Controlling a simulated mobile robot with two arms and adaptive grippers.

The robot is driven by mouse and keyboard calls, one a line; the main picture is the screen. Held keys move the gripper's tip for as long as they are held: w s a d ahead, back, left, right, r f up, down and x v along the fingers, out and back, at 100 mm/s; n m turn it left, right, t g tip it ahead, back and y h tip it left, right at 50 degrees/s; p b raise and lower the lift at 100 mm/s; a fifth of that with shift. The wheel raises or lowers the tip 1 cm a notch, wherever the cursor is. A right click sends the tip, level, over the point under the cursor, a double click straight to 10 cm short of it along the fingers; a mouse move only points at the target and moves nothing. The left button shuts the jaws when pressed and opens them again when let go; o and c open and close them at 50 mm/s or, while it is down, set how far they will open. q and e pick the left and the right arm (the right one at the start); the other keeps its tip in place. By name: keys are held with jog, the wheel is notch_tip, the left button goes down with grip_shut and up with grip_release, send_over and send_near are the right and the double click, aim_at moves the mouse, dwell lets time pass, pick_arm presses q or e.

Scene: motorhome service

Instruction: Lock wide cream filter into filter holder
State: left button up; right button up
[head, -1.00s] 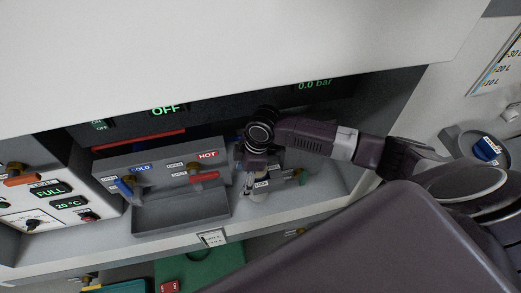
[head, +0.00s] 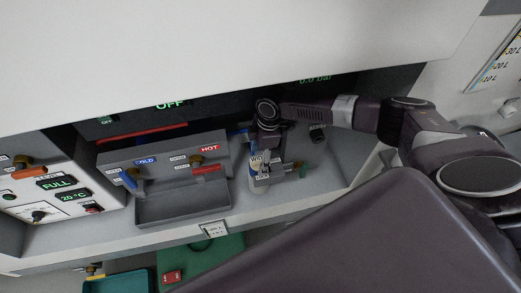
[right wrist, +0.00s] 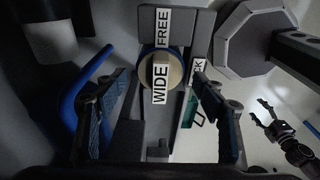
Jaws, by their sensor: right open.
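The wide cream filter (right wrist: 161,78) is a round cream piece with a WIDE label, seen between my right fingers in the right wrist view. It sits at the filter holder (right wrist: 191,48), a grey frame with a FREE label above and a partly hidden LOCK label at right. A blue ring shows around the filter's edge. My right gripper (right wrist: 160,112) is open, one finger on each side of the filter, with visible gaps. In the head view my right gripper (head: 262,168) points down over a whitish cylinder (head: 258,186).
A grey tray (head: 180,208) and the COLD and HOT valve panel (head: 165,165) stand left of my right gripper. A blue curved pipe (right wrist: 72,105) runs close to the left finger in the wrist view.

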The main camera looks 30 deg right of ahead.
jog(key=shift+f, duration=0.35)
jog(key=c, duration=1.7)
jog(key=shift+r+m+p, duration=0.2)
jog(key=shift+m+p, duration=0.3)
jog(key=shift+p, duration=0.15)
grip_shut()
jog(key=m+p, duration=0.3)
jog(key=shift+a+t, duration=0.1)
jog(key=shift+t, duration=0.2)
jog(key=shift+m+p, duration=1)
jog(key=shift+m, duration=0.1)
jog(key=shift+f+m, duration=0.1)
jog(key=shift+m, duration=0.2)
